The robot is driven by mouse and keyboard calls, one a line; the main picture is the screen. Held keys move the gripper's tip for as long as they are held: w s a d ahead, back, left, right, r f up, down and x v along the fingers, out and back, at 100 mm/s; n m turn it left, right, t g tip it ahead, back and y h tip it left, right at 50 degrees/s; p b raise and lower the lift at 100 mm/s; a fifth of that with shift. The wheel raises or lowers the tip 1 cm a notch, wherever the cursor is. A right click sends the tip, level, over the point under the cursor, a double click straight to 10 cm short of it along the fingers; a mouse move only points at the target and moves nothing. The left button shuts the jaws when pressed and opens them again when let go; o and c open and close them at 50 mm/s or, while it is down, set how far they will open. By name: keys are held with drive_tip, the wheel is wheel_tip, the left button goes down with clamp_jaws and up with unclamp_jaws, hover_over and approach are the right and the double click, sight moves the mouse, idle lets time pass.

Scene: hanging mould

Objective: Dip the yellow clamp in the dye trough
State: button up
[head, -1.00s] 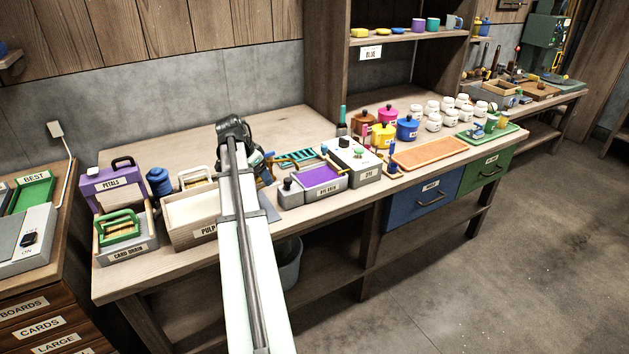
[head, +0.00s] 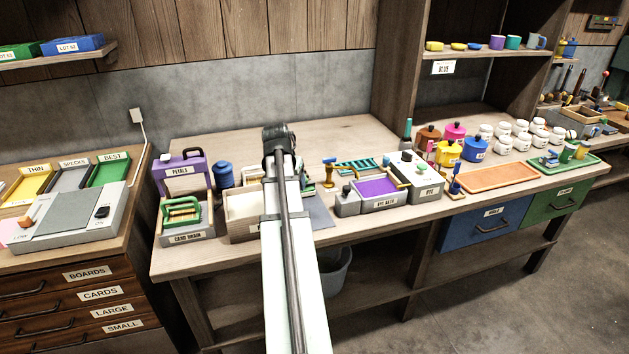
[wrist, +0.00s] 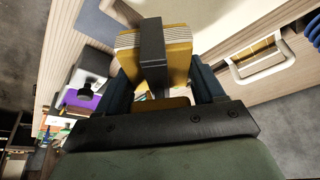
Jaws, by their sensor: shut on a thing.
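My gripper (wrist: 162,88) is shut on the yellow clamp (wrist: 180,68), seen in the wrist view. The clamp is a yellow block with pale layered edges and a dark bar across it, held between the two dark blue fingers. In the head view my arm hides the gripper and the clamp. The dye trough (head: 376,188) is a grey box of purple dye labelled as a dye bath, right of my arm. Its purple dye (wrist: 82,102) also shows at the left of the wrist view, apart from the clamp.
The pulp vat (head: 240,226) stands beside my arm, partly hidden. A green clamp (head: 181,212) sits in the card drain (head: 187,238) at left. A small orange post (head: 329,172) and a teal rack (head: 357,165) stand behind the trough.

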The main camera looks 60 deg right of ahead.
drive_tip(key=w+a+r+n+t+y, duration=0.1)
drive_tip(key=w+a+r+n, duration=0.25)
drive_tip(key=w+a, duration=0.75)
drive_tip(key=w+a+r+n+t+y, duration=0.15)
drive_tip(key=w+a+n, duration=0.25)
drive_tip(key=a, duration=1.3)
drive_tip(key=w+a+r+n+t, duration=0.1)
drive_tip(key=w+a+r+n, duration=0.25)
drive_tip(key=w+a, duration=0.7)
drive_tip(key=m+g+h, duration=0.2)
drive_tip(key=m+g, duration=0.5)
drive_tip(key=m, duration=1.4)
hover_over(379, 188)
drive_tip(key=s+a, duration=0.1)
drive_tip(key=a, duration=0.5)
wheel_tip(379, 188, down, 6)
drive_tip(key=shift+y, duration=0.25)
drive_tip(key=shift+d+f, duration=0.2)
drive_tip(key=shift+f, duration=5.95)
